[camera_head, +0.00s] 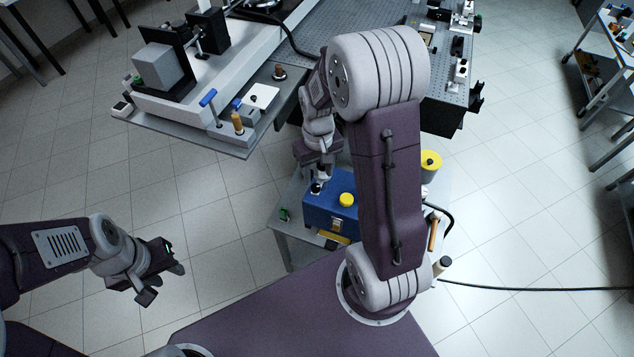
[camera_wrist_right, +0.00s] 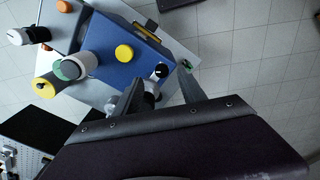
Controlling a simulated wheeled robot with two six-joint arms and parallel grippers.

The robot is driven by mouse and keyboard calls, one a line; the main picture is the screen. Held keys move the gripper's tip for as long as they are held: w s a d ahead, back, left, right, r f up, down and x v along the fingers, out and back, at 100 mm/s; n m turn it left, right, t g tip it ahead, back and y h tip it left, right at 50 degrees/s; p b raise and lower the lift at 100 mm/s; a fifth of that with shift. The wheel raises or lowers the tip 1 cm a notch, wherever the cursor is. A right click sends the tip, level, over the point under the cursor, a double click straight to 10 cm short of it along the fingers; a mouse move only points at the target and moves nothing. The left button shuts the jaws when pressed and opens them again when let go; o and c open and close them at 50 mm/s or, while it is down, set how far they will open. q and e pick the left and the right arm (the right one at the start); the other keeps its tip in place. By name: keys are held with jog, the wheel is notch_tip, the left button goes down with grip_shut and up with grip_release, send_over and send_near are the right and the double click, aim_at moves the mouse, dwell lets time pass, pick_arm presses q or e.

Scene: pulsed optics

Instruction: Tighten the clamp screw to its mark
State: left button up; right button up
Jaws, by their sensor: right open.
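I cannot tell for certain which part is the clamp screw. A black knob with a pale mark (camera_wrist_right: 160,72) sits at the corner of the blue box (camera_head: 322,211); the box also shows in the right wrist view (camera_wrist_right: 118,72). My right gripper (camera_head: 318,181) is open above that corner. In the right wrist view its fingers (camera_wrist_right: 158,88) stand apart, with the knob and a pale cylinder (camera_wrist_right: 150,89) showing between them; contact is unclear. A blue-handled T-shaped screw (camera_head: 208,98) stands on the optics bench's front ledge. My left gripper (camera_head: 166,284) is open and empty over the floor.
A yellow knob (camera_head: 347,200) is on the blue box. A yellow-lidded jar (camera_head: 431,161) stands behind my right arm. The optics bench (camera_head: 345,40) fills the back, with a grey block (camera_head: 158,66) at left. A black cable (camera_head: 540,288) crosses the floor.

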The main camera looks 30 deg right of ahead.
aim_at(316, 187)
jog(key=f, duration=0.1)
jog(key=w+f, duration=0.1)
jog(key=f, duration=0.2)
jog(key=shift+w+f, duration=0.25)
jog(key=shift+s+f, duration=0.2)
jog(key=shift+f, duration=0.9)
jog(key=shift+s+f, duration=0.2)
jog(key=shift+s, duration=0.1)
jog(key=shift+w+f, duration=0.1)
jog(key=shift+w, duration=0.3)
jog(key=c, duration=0.6)
grip_shut()
pick_arm(q)
jog(key=shift+w, duration=0.65)
